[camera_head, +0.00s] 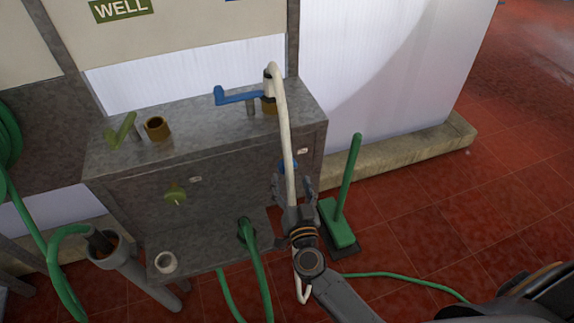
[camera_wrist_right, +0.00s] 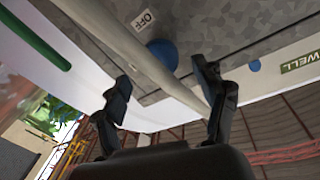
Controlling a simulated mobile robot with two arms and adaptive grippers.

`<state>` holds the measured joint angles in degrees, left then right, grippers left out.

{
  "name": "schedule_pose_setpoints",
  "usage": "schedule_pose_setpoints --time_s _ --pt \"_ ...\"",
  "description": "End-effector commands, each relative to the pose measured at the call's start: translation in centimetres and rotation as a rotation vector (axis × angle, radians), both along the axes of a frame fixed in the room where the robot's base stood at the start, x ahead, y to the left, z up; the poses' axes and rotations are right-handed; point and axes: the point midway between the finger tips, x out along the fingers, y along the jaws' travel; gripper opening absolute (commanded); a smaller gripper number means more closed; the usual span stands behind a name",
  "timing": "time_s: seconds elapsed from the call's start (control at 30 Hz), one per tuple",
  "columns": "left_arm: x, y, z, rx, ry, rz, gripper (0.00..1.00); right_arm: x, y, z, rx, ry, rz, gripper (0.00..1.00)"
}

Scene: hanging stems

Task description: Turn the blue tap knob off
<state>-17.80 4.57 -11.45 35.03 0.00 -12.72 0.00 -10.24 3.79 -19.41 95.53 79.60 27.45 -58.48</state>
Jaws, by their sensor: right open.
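The blue tap knob (camera_head: 289,167) is on the front panel of the grey metal cabinet, partly hidden by the pale hose and my right gripper. It also shows in the right wrist view as a round blue knob (camera_wrist_right: 163,53), near an "OFF" label (camera_wrist_right: 143,19). My right gripper (camera_head: 292,183) is open in front of the panel, just below the knob. In the wrist view its fingers (camera_wrist_right: 165,78) are spread, with the knob ahead of the space between them. I cannot tell whether they touch it. My left gripper is not in view.
A pale hose (camera_head: 283,110) hangs from the cabinet top past the knob and my right gripper; it crosses the wrist view (camera_wrist_right: 140,50). A blue lever (camera_head: 240,97) is on top. A green knob (camera_head: 175,194) is on the panel's left.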

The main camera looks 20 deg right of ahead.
Motion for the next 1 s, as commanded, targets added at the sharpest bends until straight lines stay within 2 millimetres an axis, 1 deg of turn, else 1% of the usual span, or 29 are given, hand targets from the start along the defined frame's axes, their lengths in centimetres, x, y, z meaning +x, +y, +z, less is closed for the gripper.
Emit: schedule_pose_setpoints --time_s 0.03,0.1,0.2,0.3,0.5,0.73,0.77,0.8,0.87,0.9,0.97,1.0 --pt "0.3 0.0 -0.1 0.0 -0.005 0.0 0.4 1.2 -0.1 0.1 0.002 -0.003 0.0 0.71" --pt "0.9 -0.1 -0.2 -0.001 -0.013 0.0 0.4 2.5 -0.3 0.0 0.001 -0.003 0.001 0.71" --pt "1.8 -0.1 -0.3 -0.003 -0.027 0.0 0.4 4.0 -0.5 0.0 0.0 -0.001 0.001 0.71" --pt "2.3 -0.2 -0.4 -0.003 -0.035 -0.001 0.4 5.1 -0.6 -0.1 0.001 0.0 0.001 0.71" --pt "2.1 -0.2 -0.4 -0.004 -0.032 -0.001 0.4 6.0 -0.8 -0.1 0.001 0.001 0.0 0.71" --pt "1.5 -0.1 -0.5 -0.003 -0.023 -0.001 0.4 6.0 -0.8 0.0 0.001 0.001 0.0 0.71" --pt "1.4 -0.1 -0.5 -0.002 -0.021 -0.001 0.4 6.0 -0.8 0.0 0.001 0.001 0.0 0.65" --pt "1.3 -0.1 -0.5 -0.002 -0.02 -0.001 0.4 6.0 -0.8 0.0 0.001 0.001 0.0 0.57" --pt "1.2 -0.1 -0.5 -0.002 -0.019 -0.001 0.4 6.0 -0.8 0.0 0.001 0.001 0.0 0.45" --pt "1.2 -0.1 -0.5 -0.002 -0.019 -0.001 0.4 6.0 -0.8 0.0 0.001 0.001 0.0 0.37" --pt "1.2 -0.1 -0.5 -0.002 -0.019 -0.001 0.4 6.0 -0.8 0.0 0.001 0.001 0.0 0.25" --pt "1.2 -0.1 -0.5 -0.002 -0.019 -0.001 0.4 6.0 -0.8 0.0 0.001 0.001 0.0 0.17"
